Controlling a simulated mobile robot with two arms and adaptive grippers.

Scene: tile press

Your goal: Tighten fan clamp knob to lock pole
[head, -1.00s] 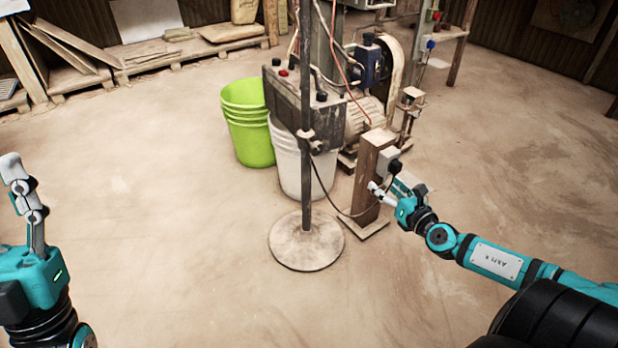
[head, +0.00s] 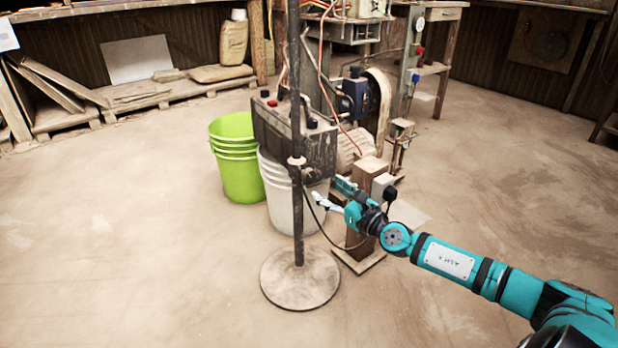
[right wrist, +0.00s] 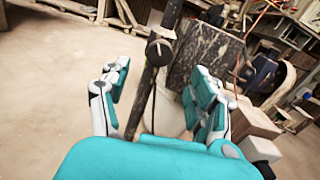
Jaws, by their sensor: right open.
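The dark fan pole (head: 295,95) stands upright on a round, dusty base (head: 300,290). The clamp knob (head: 297,161) sits partway up the pole. It also shows as a dark, round knob in the right wrist view (right wrist: 160,50), with the tilted pole (right wrist: 148,85) running below it. My right gripper (head: 330,192) is open, right of the pole and a little below the knob in the head view. In the right wrist view, its fingers (right wrist: 160,75) are spread to either side of the pole's line, with the knob just beyond the tips. My left gripper is out of view.
A wooden post (head: 362,215) stands close behind my right gripper, with a cable hanging nearby. White buckets (head: 278,200) and green buckets (head: 236,165) stand behind the pole, near a dusty control box (head: 290,130). The floor in front and left is clear.

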